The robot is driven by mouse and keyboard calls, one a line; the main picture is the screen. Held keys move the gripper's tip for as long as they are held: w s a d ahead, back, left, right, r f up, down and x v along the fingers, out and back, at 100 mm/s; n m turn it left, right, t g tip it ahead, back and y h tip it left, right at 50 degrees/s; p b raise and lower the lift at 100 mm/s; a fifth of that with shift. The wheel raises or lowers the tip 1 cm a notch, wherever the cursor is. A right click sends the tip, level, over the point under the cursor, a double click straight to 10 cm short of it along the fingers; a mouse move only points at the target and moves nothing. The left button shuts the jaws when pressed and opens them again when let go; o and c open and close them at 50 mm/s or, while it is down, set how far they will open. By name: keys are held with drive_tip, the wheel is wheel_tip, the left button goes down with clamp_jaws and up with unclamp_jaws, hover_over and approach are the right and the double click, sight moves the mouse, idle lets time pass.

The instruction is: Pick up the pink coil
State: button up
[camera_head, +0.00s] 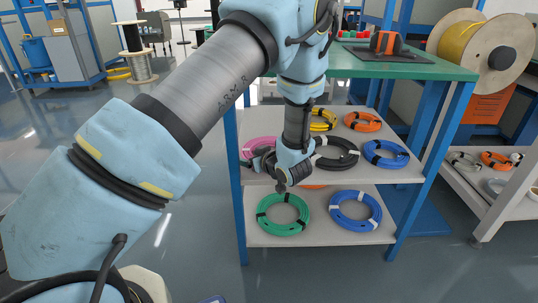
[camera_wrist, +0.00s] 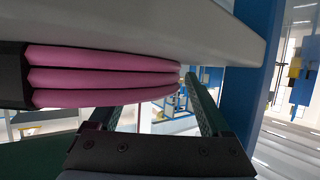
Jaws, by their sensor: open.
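The pink coil (camera_head: 259,144) lies at the left end of the middle shelf (camera_head: 332,172), partly hidden by my arm in the head view. In the wrist view the pink coil (camera_wrist: 105,76) is large and close, with a black band at its left, against the pale shelf that crosses the top. My gripper (camera_head: 264,161) is at the shelf's left front, by the coil. In the wrist view my gripper (camera_wrist: 152,92) is open; the coil's right end reaches between the fingers. The left finger's tip is not clearly seen. I cannot tell whether either finger touches the coil.
A black coil (camera_head: 336,153), a blue coil (camera_head: 386,154), a yellow coil (camera_head: 322,120) and an orange coil (camera_head: 362,121) share the middle shelf. Green (camera_head: 283,215) and blue coils lie below. A blue post (camera_head: 240,205) stands at the shelf's left, close to my gripper.

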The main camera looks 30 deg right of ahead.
clamp_jaws()
idle(0.5)
